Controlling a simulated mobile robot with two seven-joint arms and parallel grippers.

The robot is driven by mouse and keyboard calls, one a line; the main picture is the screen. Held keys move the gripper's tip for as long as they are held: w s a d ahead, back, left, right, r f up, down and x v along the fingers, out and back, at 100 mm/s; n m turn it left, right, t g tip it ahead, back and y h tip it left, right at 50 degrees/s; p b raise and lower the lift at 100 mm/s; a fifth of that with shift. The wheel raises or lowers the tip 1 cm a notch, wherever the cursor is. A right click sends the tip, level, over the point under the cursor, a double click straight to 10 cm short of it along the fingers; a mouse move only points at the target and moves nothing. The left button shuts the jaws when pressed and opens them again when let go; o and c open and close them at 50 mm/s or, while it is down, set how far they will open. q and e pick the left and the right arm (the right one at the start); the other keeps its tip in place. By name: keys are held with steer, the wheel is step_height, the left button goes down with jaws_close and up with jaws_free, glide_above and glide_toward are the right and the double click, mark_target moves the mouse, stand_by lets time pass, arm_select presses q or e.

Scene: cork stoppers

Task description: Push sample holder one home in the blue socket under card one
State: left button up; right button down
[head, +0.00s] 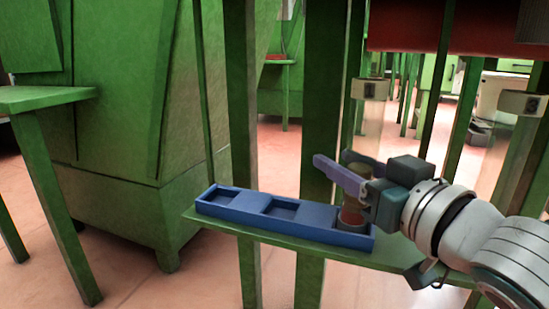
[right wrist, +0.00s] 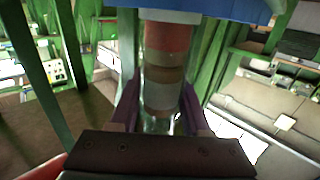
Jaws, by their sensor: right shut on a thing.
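A long blue socket tray (head: 262,220) with recesses in a row lies on a green shelf. Sample holder one (head: 350,214), a cylinder with reddish and brown bands, stands about upright at the tray's right-hand recess. My right gripper (head: 343,166) is shut on the holder's upper part, with a purple finger on either side. In the right wrist view the holder (right wrist: 168,75) runs between the fingers, and its red end meets the blue tray (right wrist: 215,9). How deep it sits is hidden. My left gripper is out of view.
The left (head: 230,197) and middle (head: 284,207) recesses look empty. Green posts (head: 243,130) rise behind the narrow shelf (head: 395,257). A green cabinet (head: 120,100) and a green table (head: 45,98) stand at the left.

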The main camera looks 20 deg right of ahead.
mark_target(371, 177)
steer(key=shift+c, duration=1.4)
jaws_free()
steer(key=shift+s+r, duration=0.1)
steer(key=shift+s, duration=0.15)
steer(key=s+p, duration=0.1)
steer(key=s, duration=0.1)
steer(key=s+p, duration=0.2)
steer(key=s, duration=0.1)
steer(key=s+d+p, duration=0.1)
steer(key=s, duration=0.2)
steer(key=shift+s+d+p, duration=0.1)
steer(key=shift+p, duration=0.2)
steer(key=shift+s+d, duration=0.1)
steer(key=shift+s, duration=0.5)
